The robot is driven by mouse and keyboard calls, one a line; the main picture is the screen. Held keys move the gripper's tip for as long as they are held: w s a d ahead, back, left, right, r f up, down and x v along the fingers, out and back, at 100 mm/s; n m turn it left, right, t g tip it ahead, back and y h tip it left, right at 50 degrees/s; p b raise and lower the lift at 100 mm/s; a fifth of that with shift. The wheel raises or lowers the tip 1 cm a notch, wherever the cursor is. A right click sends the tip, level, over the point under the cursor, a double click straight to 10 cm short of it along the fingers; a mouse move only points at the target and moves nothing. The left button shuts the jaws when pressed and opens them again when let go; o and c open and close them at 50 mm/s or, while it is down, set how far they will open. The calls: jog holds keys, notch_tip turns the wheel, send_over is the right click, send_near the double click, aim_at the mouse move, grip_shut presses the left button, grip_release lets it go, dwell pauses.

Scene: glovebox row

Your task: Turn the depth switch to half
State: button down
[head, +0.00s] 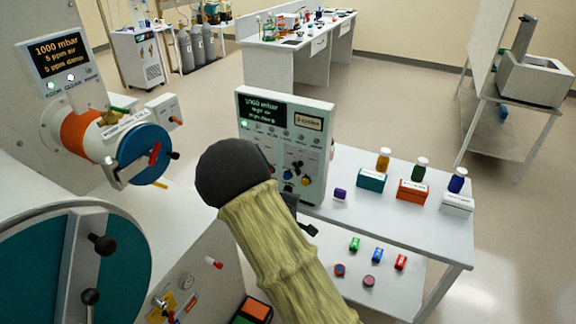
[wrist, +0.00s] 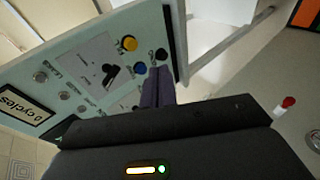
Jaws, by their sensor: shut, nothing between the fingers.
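The control panel (head: 244,135) is a pale upright box with a dark display, and it fills much of the wrist view (wrist: 62,72). A black pointer knob (wrist: 110,73) sits on a white marked plate on its face; it may be the depth switch, but its lettering is unreadable here. The knob's setting cannot be told. My gripper (wrist: 158,76) is shut and empty, its dark fingers close to the panel's lower part, beside a blue button (wrist: 140,68). Contact cannot be told. In the head view my arm hides most of the gripper.
A yellow button (wrist: 130,43) and a black knob (wrist: 161,54) are near the fingers. A white table (head: 350,165) to the right holds bottles, boxes and small coloured blocks. The glovebox with a blue round door (head: 142,148) stands at left. Open floor lies behind.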

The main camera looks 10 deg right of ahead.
aim_at(296, 169)
jog(key=w+a+r+n+t+h+p, duration=0.1)
jog(key=w+a+r+n+t, duration=0.2)
jog(key=n, duration=0.4)
jog(key=shift+w+a+r+t+p, duration=0.4)
jog(key=shift+w+a+t, duration=0.55)
jog(key=shift+w, duration=0.3)
jog(key=w+d+p, duration=0.6)
jog(key=w, duration=0.1)
jog(key=shift+w+p, duration=0.15)
jog(key=shift+p, duration=0.2)
jog(key=shift+b, duration=0.3)
